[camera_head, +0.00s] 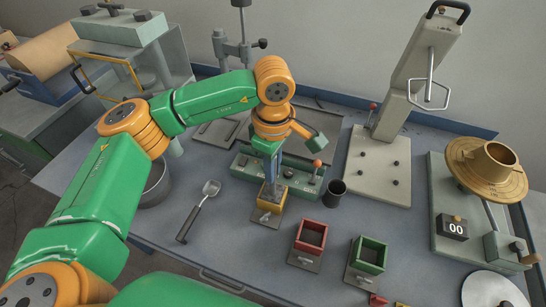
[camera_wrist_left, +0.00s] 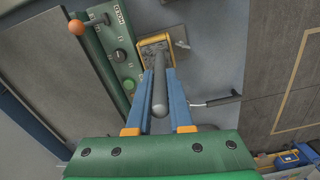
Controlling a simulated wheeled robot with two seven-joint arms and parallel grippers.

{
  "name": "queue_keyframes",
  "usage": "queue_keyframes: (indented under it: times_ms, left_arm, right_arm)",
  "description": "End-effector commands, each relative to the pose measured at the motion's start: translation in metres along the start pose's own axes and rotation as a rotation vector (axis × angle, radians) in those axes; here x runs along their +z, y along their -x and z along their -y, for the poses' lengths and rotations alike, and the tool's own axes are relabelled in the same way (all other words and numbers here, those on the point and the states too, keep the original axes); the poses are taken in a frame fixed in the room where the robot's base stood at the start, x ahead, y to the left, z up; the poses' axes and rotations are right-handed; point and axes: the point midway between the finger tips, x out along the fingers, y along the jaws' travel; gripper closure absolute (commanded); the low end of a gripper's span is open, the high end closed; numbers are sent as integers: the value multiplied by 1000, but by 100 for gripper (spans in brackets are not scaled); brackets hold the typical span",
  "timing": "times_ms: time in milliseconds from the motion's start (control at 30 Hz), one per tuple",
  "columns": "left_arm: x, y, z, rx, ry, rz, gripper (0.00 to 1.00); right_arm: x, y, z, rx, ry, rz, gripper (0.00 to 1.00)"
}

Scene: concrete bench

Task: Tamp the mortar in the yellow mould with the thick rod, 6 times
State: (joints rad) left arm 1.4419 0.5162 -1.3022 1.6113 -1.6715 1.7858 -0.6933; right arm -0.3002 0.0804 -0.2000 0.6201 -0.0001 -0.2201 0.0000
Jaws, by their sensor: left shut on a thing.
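My left gripper (camera_head: 271,178) is shut on the thick grey rod (camera_wrist_left: 163,100), which stands roughly upright between the blue fingers. It is over the yellow mould (camera_head: 267,213), a small box on a metal base plate in front of the green control box. The wrist view shows the left gripper (camera_wrist_left: 158,73) with the rod's far end at the opening of the yellow mould (camera_wrist_left: 153,39). My right gripper is not in view.
A red mould (camera_head: 311,234) and a green mould (camera_head: 370,255) stand to the right. A dark cup (camera_head: 335,194) is beside the control box (camera_head: 246,165) with its orange-knobbed lever. A scoop (camera_head: 198,212) lies to the left. A brass flow table (camera_head: 486,170) stands far right.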

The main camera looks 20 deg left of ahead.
Motion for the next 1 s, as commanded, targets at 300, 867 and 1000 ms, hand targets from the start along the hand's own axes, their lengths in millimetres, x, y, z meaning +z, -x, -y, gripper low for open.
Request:
queue_keyframes:
  times_ms: [300,867,1000]
  left_arm:
    - [-5,35,-5,9,1,3,100]
    - [-5,29,-8,13,1,2,100]
    - [-4,36,-5,9,2,2,100]
  right_arm:
    - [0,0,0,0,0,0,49]
    - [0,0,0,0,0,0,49]
    - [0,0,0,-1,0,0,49]
